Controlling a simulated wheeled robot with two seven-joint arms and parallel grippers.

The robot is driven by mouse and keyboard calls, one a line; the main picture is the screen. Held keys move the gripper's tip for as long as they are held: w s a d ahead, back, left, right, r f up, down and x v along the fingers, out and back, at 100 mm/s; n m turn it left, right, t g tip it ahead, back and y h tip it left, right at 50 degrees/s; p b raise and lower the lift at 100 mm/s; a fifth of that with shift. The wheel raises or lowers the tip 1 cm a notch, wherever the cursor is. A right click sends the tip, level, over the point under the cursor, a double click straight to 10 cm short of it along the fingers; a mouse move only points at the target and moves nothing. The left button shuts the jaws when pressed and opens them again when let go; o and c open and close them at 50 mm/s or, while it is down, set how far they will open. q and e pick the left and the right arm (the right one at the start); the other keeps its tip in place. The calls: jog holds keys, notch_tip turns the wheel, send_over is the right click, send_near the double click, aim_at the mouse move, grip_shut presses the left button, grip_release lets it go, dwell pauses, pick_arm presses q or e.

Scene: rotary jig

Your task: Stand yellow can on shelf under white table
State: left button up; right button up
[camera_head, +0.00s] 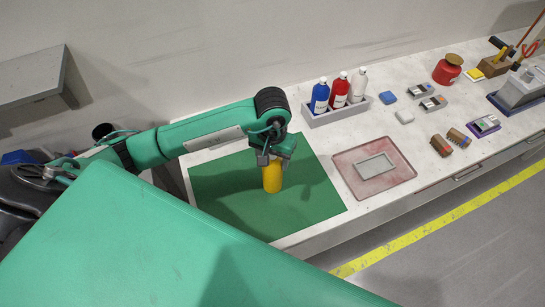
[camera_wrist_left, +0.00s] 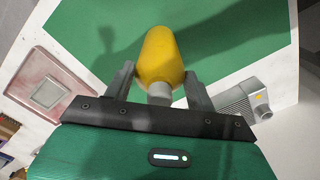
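The yellow can (camera_head: 272,179) is over the green mat on the white table (camera_head: 320,140). In the left wrist view the yellow can (camera_wrist_left: 160,58) lies between the two fingers, its grey neck towards the palm. My left gripper (camera_head: 270,158) points down at the can's top end. In the left wrist view the fingers of my left gripper (camera_wrist_left: 160,80) border both sides of the can with no clear gap. I cannot tell whether the can's base touches the mat. The shelf under the table is not visible. My right gripper is not in view.
The green mat (camera_head: 222,192) is otherwise clear. A rack (camera_head: 337,114) of three bottles stands behind it. A reddish tray (camera_head: 348,174) lies to its right. Small boxes, a red jar (camera_head: 447,70) and tools fill the table's right part. A yellow floor line (camera_head: 440,222) runs in front.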

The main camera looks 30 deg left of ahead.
pick_arm(q)
jog(key=o, duration=0.3)
jog(key=shift+r, duration=0.1)
